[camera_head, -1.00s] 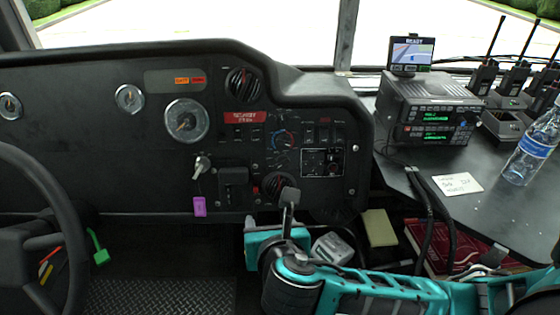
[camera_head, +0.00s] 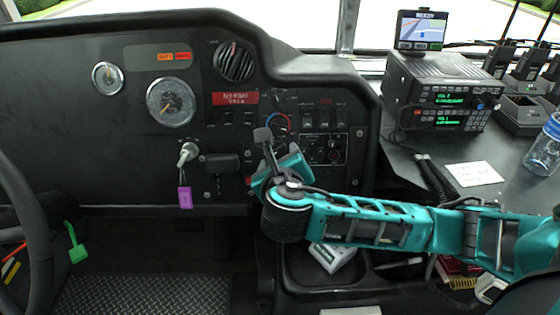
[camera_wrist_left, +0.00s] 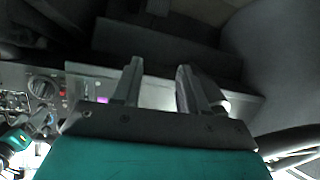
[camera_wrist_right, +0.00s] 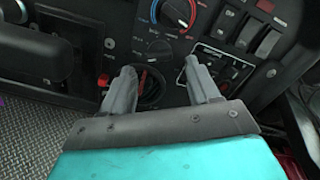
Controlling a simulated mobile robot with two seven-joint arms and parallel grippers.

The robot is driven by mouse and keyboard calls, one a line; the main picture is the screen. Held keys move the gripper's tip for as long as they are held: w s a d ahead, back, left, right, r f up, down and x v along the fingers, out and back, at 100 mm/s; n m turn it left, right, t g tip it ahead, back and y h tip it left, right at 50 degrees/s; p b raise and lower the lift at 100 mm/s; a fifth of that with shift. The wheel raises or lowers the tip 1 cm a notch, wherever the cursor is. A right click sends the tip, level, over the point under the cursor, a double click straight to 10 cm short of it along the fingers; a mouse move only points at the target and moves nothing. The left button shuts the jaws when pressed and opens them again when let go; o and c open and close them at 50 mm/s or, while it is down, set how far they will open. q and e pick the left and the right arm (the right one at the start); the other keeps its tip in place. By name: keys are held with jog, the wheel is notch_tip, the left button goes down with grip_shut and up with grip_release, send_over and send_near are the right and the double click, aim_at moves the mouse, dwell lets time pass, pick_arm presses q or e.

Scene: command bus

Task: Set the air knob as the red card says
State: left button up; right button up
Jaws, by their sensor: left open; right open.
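A red card (camera_head: 236,98) with dark lettering too small to read is on the dashboard, below a round black vent (camera_head: 234,62). A dial with a blue and red arc (camera_head: 280,123) lies right of the card; it shows larger in the right wrist view (camera_wrist_right: 176,12). A smaller knob (camera_wrist_right: 157,48) sits below it. I cannot tell which is the air knob. My right gripper (camera_head: 264,138) is open and empty, in front of the panel below the dial. Its fingers frame a black round part with red (camera_wrist_right: 150,88). My left gripper (camera_wrist_left: 158,75) is open and empty.
Rocker switches (camera_head: 325,117) lie right of the dial. A key with a purple tag (camera_head: 185,197) hangs left of a black lever (camera_head: 222,162). The steering wheel (camera_head: 40,240) is at left. A radio (camera_head: 440,95) and bottle (camera_head: 543,150) stand on the right counter.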

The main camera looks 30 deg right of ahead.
aim_at(279, 150)
jog(key=shift+x, duration=1.15)
jog(key=shift+w+d+b, duration=0.15)
jog(key=shift+w+b, duration=0.15)
jog(key=shift+c, duration=0.2)
